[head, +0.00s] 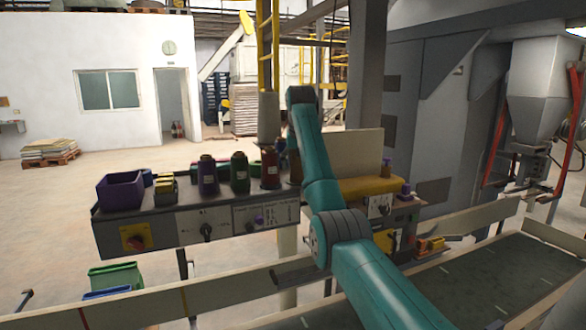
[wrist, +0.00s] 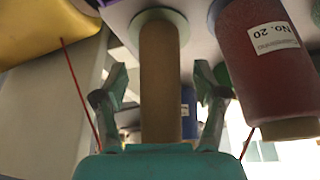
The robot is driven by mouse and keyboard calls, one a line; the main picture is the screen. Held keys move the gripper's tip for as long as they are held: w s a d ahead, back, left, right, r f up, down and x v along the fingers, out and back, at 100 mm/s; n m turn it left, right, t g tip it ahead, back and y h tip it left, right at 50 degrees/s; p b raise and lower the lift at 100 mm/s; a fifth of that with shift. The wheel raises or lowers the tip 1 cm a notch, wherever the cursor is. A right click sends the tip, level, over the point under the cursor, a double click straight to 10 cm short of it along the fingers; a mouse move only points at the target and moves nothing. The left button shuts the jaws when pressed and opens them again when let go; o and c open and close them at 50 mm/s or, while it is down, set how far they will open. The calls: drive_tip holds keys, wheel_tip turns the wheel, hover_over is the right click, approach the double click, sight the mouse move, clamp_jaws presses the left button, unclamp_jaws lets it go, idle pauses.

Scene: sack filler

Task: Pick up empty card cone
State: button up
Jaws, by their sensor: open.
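The empty card cone (wrist: 160,85) is a plain brown tube in the middle of the wrist view. In the head view a sliver of the brown cone (head: 296,168) shows beside my teal arm, which hides the rest. My gripper (wrist: 161,80) is open, with one finger on each side of the cone. Gaps show between the fingers and the cone in the wrist view. My gripper is hidden behind my arm in the head view.
A red thread cone marked No. 20 (wrist: 265,60) stands close beside the card cone. Dark green (head: 240,172) and purple (head: 207,176) cones, plus a purple bin (head: 121,190), stand further left on the shelf. A yellow thing (wrist: 45,30) is on the wrist view's left.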

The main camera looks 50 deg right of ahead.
drive_tip(key=shift+w+d+f, duration=0.1)
drive_tip(key=shift+d+f, duration=0.05)
drive_tip(key=shift+f, duration=0.35)
drive_tip(key=c, duration=0.9)
drive_tip(key=shift+c, duration=0.3)
drive_tip(key=shift+r, duration=0.2)
